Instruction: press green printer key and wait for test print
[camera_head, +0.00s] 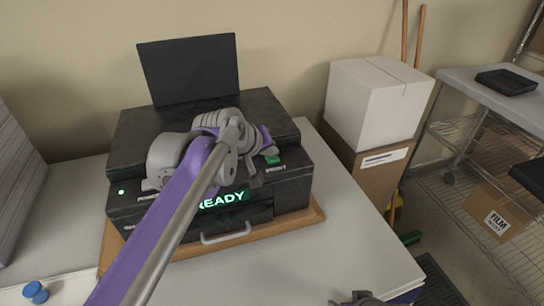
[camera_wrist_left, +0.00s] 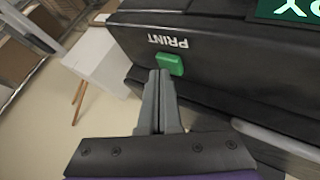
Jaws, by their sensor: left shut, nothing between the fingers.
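The black printer (camera_head: 290,190) stands on a wooden board on the table, with its dark panel raised at the back. Its display (camera_head: 222,200) glows green and reads "READY". The green key (camera_head: 272,160) sits on the right of the front, beside the word PRINT; it also shows in the left wrist view (camera_wrist_left: 169,64). My left gripper (camera_wrist_left: 160,74) is shut and empty, its fingertips right by the green key. I cannot tell whether they touch it. In the head view, my left arm hides part of the printer front. My right gripper (camera_head: 358,298) shows only partly at the bottom edge.
A white box (camera_head: 375,105) on a brown carton stands right of the printer. A wire-shelf cart with a black tray (camera_head: 506,82) is at the far right. A blue knob-like object (camera_head: 35,292) lies front left. The table right of the printer is mostly clear.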

